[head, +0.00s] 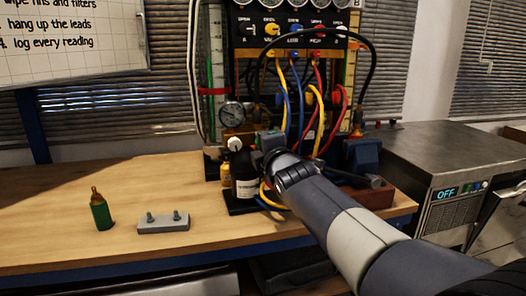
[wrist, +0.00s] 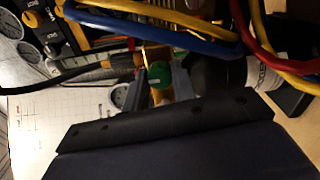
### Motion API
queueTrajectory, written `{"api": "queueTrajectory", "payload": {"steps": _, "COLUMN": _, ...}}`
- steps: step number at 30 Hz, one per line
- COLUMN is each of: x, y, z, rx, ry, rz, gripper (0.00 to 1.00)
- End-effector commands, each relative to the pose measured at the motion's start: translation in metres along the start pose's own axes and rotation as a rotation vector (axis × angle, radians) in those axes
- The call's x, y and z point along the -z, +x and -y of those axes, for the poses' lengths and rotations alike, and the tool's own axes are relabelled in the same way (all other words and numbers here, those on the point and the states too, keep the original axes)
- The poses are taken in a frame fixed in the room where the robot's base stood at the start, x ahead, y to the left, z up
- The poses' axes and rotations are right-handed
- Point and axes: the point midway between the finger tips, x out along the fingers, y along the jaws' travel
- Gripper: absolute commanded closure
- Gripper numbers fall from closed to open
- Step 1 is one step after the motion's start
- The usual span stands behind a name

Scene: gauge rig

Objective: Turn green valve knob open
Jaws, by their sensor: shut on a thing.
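The green valve knob (wrist: 159,74) shows in the wrist view as a round green disc between the two fingers of my gripper (wrist: 158,88). My gripper is shut on it, with one finger on each side. In the head view my gripper (head: 268,142) is at the front of the gauge rig, and I cannot make out the knob there behind it. How far the knob is turned cannot be told.
A green bottle (head: 101,210) and grey block (head: 163,222) stand on the bench.

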Motion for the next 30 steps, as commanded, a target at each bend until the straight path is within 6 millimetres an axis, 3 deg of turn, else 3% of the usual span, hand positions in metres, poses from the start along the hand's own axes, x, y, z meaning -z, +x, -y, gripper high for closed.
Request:
{"api": "queueTrajectory", "payload": {"steps": 16, "x": 0.0002, "y": 0.0002, "z": -0.0003, "rx": -0.001, "ry": -0.025, "rz": -0.001, "gripper": 0.98}}
{"api": "queueTrajectory", "payload": {"steps": 17, "x": 0.0002, "y": 0.0002, "z": -0.0003, "rx": -0.001, "ry": -0.025, "rz": -0.001, "gripper": 0.73}}
{"api": "queueTrajectory", "payload": {"steps": 18, "x": 0.0002, "y": 0.0002, "z": -0.0003, "rx": -0.001, "ry": -0.024, "rz": -0.001, "gripper": 0.7}}
{"api": "queueTrajectory", "payload": {"steps": 24, "x": 0.0002, "y": 0.0001, "z": -0.0001, "rx": 0.0, "ry": -0.024, "rz": -0.001, "gripper": 0.54}}
{"api": "queueTrajectory", "payload": {"steps": 30, "x": 0.0001, "y": 0.0001, "z": -0.0001, "rx": 0.0, "ry": -0.023, "rz": 0.0, "gripper": 0.53}}
